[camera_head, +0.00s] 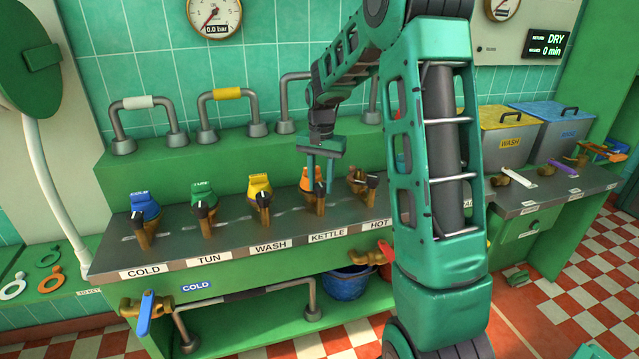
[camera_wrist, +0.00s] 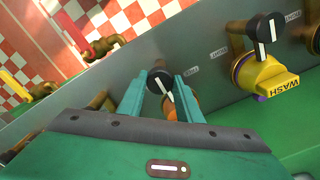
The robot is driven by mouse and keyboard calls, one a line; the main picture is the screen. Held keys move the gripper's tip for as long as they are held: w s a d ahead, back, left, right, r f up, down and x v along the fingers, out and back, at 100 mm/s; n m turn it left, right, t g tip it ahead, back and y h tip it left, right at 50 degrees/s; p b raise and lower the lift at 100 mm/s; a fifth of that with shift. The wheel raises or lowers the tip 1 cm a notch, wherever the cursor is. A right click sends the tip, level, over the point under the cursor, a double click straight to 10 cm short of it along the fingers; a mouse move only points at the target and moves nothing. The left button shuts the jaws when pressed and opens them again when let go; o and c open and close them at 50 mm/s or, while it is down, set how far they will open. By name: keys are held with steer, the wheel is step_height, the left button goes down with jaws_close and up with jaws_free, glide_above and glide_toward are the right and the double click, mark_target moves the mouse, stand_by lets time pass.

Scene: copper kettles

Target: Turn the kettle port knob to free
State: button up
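The kettle port has an orange coupling (camera_head: 306,182) above the KETTLE label (camera_head: 327,236) on the grey counter. Its black knob (camera_wrist: 160,81) carries a white line, slanted in the wrist view. My gripper (camera_wrist: 161,82) is open, with one teal finger on each side of this knob. Narrow gaps seem to show between fingers and knob; I cannot tell about contact. In the head view my gripper (camera_head: 320,185) points down over the kettle port and partly hides it. Part of the orange coupling (camera_wrist: 170,108) shows between the fingers in the wrist view.
The yellow WASH port (camera_head: 259,188) stands close left of the kettle port, the HOT port (camera_head: 363,185) close right. Green TUN (camera_head: 202,193) and blue COLD (camera_head: 145,206) ports are farther left. Pipe handles (camera_head: 232,110) rise behind. Small plates by the knobs are hard to read.

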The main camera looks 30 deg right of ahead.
mark_target(321, 185)
steer(key=shift+d, duration=0.25)
steer(key=shift+a, duration=0.15)
steer(key=n, duration=0.3)
steer(key=shift+a+n, duration=0.1)
steer(key=shift+n, duration=0.3)
steer(key=n, duration=0.6)
stand_by(0.4)
steer(key=o, duration=1.1)
steer(key=shift+c, duration=0.2)
step_height(321, 185, up, 11)
steer(key=shift+f, duration=0.15)
